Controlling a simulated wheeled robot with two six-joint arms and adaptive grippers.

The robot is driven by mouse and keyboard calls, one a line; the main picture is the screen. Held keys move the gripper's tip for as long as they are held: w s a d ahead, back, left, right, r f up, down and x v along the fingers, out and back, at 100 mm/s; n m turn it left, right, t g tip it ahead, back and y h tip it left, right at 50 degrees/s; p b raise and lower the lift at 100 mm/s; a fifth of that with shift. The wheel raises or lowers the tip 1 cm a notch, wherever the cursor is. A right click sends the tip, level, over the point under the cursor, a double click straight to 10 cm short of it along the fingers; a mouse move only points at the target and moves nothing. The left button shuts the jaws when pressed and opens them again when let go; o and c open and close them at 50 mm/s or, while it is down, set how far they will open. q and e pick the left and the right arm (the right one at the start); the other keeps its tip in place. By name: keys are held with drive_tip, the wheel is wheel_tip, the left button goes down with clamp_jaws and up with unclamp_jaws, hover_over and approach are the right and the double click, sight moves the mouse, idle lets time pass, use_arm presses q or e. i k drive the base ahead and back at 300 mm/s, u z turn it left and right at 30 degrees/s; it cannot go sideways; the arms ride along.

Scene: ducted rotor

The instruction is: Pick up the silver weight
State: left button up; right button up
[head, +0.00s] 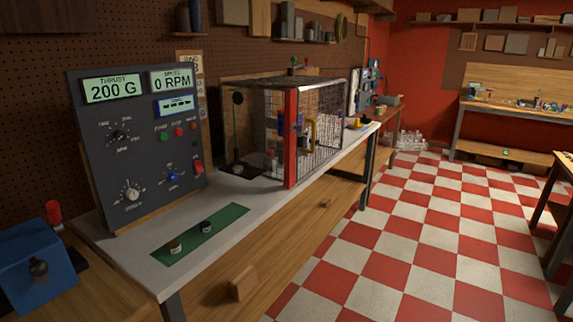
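Two small round weights stand on a green mat on the workbench in the head view. The nearer weight (175,247) has a pale, metallic-looking top and brownish sides. The farther weight (206,227) looks dark, almost black, with a lighter top. They are too small to tell for sure which one is silver. The green mat (222,220) lies near the front edge of the light grey benchtop (120,255). Neither of my grippers is in view, and nothing touches the weights.
A dark control panel (140,185) reading 200 G and 0 RPM stands behind the mat. A wire cage (325,115) with a red post (291,140) stands farther along the bench. A blue box (38,268) is at lower left. The checkered floor (410,240) at right is open.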

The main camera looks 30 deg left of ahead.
sight(238, 170)
drive_tip(key=z, duration=0.3)
drive_tip(key=i, duration=2.2)
drive_tip(key=u, duration=0.8)
